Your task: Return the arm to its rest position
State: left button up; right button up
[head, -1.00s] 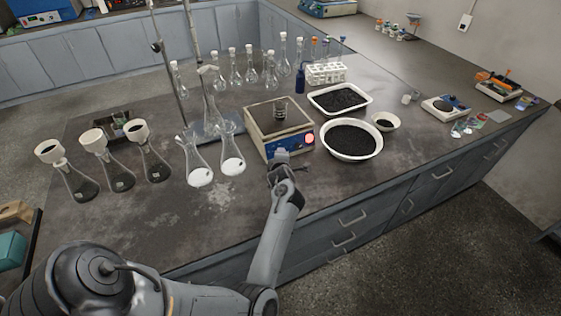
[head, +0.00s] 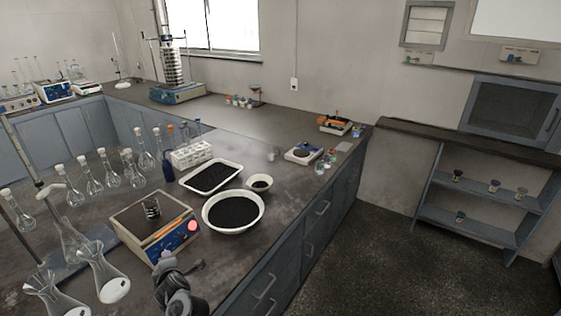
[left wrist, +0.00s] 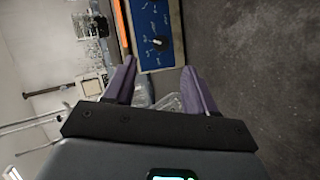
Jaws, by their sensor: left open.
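My left gripper (head: 166,264) is in front of the beige and blue boxed device (head: 155,222), low in the head view. In the left wrist view its two purple fingers (left wrist: 158,75) are spread apart with nothing between them, so it is open and empty. The device's blue front panel (left wrist: 155,38) shows just beyond the fingertips there. A small dark metal coil-like object (head: 152,207) stands on the device's top plate, and a round red button (head: 192,225) is on its front. My right gripper is not in view.
Glass flasks (head: 103,270) stand left of the device. A white bowl of black grains (head: 233,211) and a white tray of black grains (head: 211,177) lie to its right. A stacked sieve shaker (head: 173,80) stands on the far bench. Open floor (head: 400,260) lies right of the bench.

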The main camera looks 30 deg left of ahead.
pick_arm(q)
jog(key=s+d+m+t+h, duration=0.1)
jog(key=s+d+m+h, duration=0.25)
jog(key=d+m, duration=0.65)
jog(key=s+d+m+t+h, duration=0.1)
jog(key=s+d+m+h, duration=0.25)
jog(key=d+m, duration=0.55)
jog(key=s+d+f+m+g+h, duration=0.25)
jog(key=s+d+m, duration=0.25)
jog(key=s+d, duration=0.3)
jog(key=s+d+f+m+g+h, duration=0.1)
jog(key=s+d+f+m+g, duration=0.15)
jog(key=s+d+m, duration=0.5)
notch_tip(320, 180, up, 32)
jog(key=s+n+p, duration=0.1)
jog(key=p, duration=3)
jog(key=shift+s+d, duration=0.3)
jog(key=shift+d, duration=0.15)
jog(key=shift+n, duration=0.25)
